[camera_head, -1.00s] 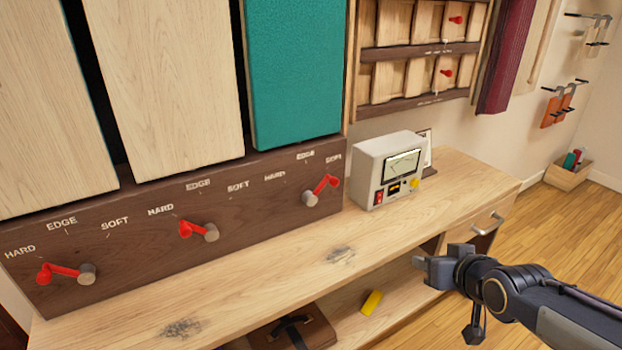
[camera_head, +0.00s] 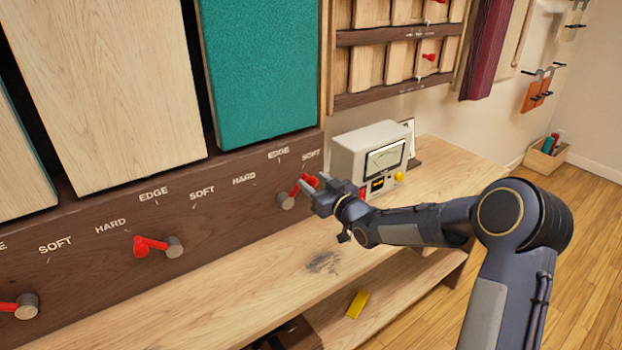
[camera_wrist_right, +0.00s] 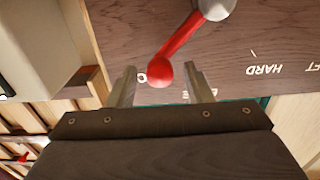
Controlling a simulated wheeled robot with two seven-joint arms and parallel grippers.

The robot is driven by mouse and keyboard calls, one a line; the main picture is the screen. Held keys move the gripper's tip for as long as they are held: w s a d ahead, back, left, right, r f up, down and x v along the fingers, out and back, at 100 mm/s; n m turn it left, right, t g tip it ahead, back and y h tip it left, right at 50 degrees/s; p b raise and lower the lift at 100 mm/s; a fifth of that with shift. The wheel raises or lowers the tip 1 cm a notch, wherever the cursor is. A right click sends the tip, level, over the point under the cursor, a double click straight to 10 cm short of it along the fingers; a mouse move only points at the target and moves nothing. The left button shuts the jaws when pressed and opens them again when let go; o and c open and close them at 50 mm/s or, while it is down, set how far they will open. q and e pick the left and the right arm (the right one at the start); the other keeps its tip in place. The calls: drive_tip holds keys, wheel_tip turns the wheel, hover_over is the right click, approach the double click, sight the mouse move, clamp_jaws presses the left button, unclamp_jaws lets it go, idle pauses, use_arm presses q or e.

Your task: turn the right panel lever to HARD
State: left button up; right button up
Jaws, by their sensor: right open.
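The right panel lever (camera_head: 303,186) is a red arm with a ball knob on a grey pivot (camera_head: 287,201). It points up and right toward the SOFT label (camera_head: 311,155), with EDGE (camera_head: 278,154) and HARD (camera_head: 244,178) further left. My right gripper (camera_head: 316,194) is at the lever, partly hiding it. In the wrist view the red knob (camera_wrist_right: 159,73) sits between the tips of my open right gripper (camera_wrist_right: 161,84), with gaps on both sides. My left gripper is out of view.
The middle lever (camera_head: 150,245) and the left lever (camera_head: 12,307) are on the same dark board. A meter box (camera_head: 352,150) stands on the bench close behind my right gripper. The bench top (camera_head: 240,290) is mostly bare. A yellow block (camera_head: 357,304) lies on the lower shelf.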

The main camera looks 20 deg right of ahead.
drive_tip(key=shift+x, duration=0.8)
clamp_jaws()
